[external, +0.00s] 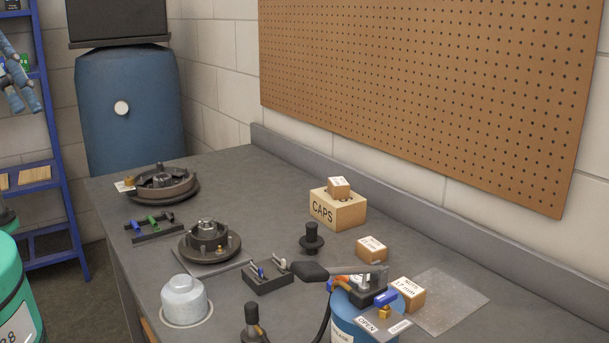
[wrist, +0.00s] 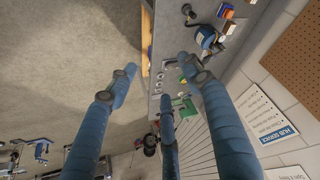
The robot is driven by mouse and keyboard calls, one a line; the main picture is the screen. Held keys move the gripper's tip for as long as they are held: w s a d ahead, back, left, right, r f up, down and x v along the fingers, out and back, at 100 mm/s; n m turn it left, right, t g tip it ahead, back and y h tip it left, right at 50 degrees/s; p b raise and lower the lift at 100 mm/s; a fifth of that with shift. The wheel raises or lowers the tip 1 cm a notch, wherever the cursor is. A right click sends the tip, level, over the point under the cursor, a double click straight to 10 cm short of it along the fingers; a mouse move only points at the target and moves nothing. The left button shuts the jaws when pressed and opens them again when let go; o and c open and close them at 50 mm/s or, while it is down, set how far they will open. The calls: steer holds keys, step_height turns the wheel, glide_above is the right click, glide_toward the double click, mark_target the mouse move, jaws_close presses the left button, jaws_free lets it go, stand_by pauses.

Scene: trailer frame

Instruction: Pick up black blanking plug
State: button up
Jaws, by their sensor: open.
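The black blanking plug appears to be the dark flanged knob (external: 311,242) standing upright on the grey bench, in front of the CAPS block (external: 338,210). I cannot pick the plug out surely in the wrist view. My gripper's blue, wrapped fingers (wrist: 154,68) fill much of the wrist view. They are spread apart with nothing between them. Blue finger segments, seemingly also my gripper (external: 20,85), show at the far left edge of the external view, well away from the plug.
The bench (external: 225,320) carries hub parts (external: 206,240), a white dome (external: 184,299), a small wooden box (external: 371,248) and a blue grease pail (external: 360,324) with a long lever. A pegboard wall (external: 430,90) stands behind. The wrist view shows open floor (wrist: 70,50) left of the bench.

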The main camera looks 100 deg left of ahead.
steer(key=shift+c, duration=0.6)
steer(key=w+a+f+m+g+y, duration=0.1)
steer(key=w+a+g, duration=0.1)
steer(key=w+a, duration=0.85)
steer(key=w+a+f+m+g, duration=0.1)
steer(key=w+a+f, duration=0.1)
steer(key=w+a, duration=0.85)
steer(key=w+a+f+g, duration=0.1)
steer(key=w+a+f, duration=0.4)
steer(key=a+f, duration=0.6)
steer(key=w+a+f+m+g, duration=0.1)
steer(key=w+a+f, duration=0.5)
steer(key=a+f, duration=0.6)
steer(key=shift+w+a+h, duration=0.2)
steer(key=shift+a+h, duration=0.1)
steer(key=shift+a, duration=0.55)
